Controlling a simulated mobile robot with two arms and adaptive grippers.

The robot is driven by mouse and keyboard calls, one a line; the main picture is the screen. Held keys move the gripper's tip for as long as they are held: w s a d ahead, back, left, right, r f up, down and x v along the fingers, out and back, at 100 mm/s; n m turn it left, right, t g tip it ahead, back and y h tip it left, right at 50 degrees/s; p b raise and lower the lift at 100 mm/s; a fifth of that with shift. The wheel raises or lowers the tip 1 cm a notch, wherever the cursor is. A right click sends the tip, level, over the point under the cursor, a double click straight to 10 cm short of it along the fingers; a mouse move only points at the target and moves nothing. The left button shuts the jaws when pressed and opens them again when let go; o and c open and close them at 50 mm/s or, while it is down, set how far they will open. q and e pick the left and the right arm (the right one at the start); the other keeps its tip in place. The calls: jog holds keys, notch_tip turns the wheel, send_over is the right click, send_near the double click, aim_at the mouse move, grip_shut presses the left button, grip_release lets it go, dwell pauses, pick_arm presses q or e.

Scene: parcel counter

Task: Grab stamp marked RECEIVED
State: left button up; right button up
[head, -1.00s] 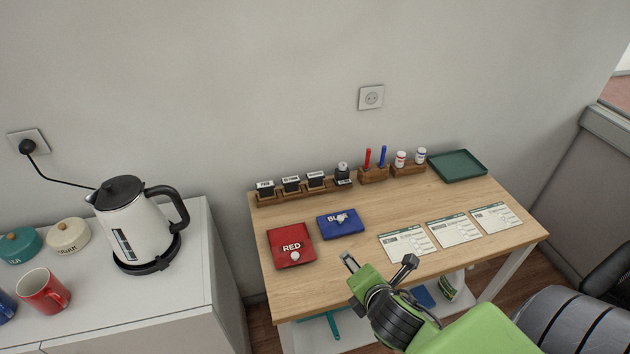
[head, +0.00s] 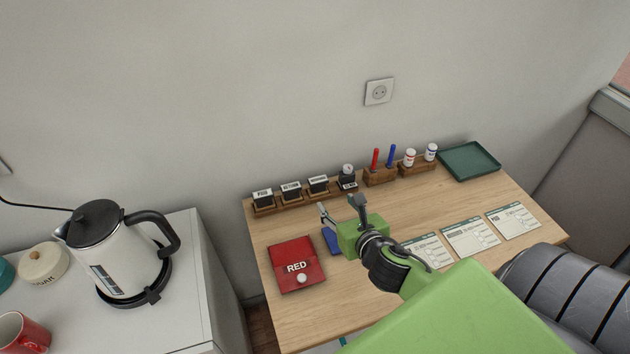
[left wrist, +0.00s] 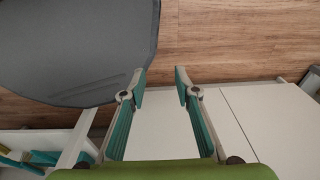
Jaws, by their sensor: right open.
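Several stamps stand in a wooden rack (head: 264,211) at the back left of the desk in the head view. From left, one appears marked PAID (head: 263,195), one RETURN (head: 291,189), and a third stamp (head: 318,184) has longer print too small to read surely. A fourth stamp (head: 348,175) shows a round grey top, its label partly unclear. My right gripper (head: 340,208) is open and empty, over the desk in front of the third and fourth stamps. My left gripper (left wrist: 160,82) is open and empty in the left wrist view, away from the stamps.
A red pad (head: 295,260) and a mostly hidden blue pad (head: 331,240) lie in front. Pens (head: 375,159), bottles (head: 409,157) and a green tray (head: 470,160) stand right of the stamps. Forms (head: 470,236) lie at right. A kettle (head: 110,250) stands on the left cabinet.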

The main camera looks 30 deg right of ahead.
send_near(320, 185)
jog(key=x, duration=0.3)
jog(key=shift+s+d+f, duration=0.1)
jog(key=shift+d+f, duration=0.05)
jog(key=shift+f, duration=0.15)
jog(key=shift+w+d+f, duration=0.1)
jog(key=shift+w+f, duration=0.1)
jog(key=shift+w, duration=0.15)
jog(key=shift+w+d+p, duration=0.1)
jog(key=shift+w+p, duration=0.35)
jog(key=shift+w, duration=0.5)
jog(key=x, duration=0.2)
jog(key=shift+w+f, duration=0.15)
jog(key=shift+w, duration=0.15)
jog(key=shift+w+d+f, duration=0.15)
jog(key=shift+w+f, duration=0.05)
jog(key=shift+w, duration=0.25)
pick_arm(q)
jog(key=s, duration=0.1)
jog(key=s+r, duration=0.1)
jog(key=s, duration=0.1)
jog(key=shift+s+a, duration=0.2)
pick_arm(e)
jog(key=c, duration=0.9)
